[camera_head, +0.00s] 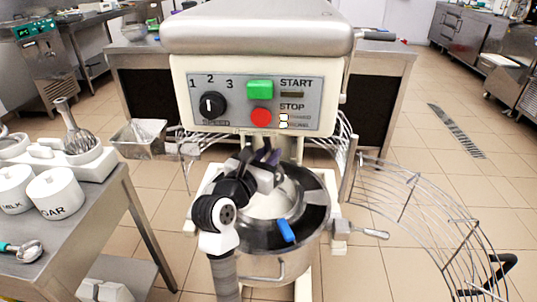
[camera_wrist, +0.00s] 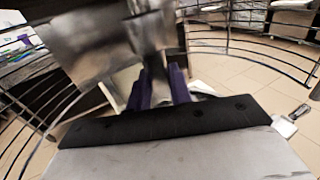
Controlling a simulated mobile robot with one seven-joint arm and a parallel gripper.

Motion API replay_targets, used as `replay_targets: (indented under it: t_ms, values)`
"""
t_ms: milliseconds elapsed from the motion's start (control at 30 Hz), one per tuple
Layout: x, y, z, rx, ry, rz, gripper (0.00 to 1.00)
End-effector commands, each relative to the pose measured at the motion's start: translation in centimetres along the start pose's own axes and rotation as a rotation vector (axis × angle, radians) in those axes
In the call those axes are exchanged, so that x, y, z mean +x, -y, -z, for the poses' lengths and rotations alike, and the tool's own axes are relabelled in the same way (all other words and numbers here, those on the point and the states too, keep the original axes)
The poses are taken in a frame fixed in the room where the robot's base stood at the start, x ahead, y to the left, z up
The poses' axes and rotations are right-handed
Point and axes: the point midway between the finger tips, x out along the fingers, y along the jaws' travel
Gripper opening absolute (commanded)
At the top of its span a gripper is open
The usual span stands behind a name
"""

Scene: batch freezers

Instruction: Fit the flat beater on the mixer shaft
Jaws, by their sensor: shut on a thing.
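The mixer (camera_head: 250,60) stands in the middle of the head view, with its control panel facing me. Its steel bowl (camera_head: 262,268) sits below the head. A metal upright under the head (camera_head: 292,148) may be the shaft; my arm partly covers this area. My gripper (camera_head: 267,157) is between the head and the bowl, its purple fingers pointing up toward the head's underside. In the wrist view the purple fingers (camera_wrist: 158,88) are shut on a blurred grey metal piece (camera_wrist: 150,35), likely the flat beater. I cannot tell whether it touches the shaft.
The wire bowl guard (camera_head: 415,200) is swung out to the right. A lever (camera_head: 370,233) sticks out right of the bowl. A steel table (camera_head: 85,225) with canisters and a whisk stands at the left.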

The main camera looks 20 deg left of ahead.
Motion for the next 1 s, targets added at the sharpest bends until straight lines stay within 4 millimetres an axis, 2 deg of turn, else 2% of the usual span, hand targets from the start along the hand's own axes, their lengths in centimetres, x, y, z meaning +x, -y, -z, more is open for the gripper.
replay_targets:
  t_ms: [1000]
  values:
    - [0.0,0.0,-1.4,0.000,0.001,0.000,0.01]
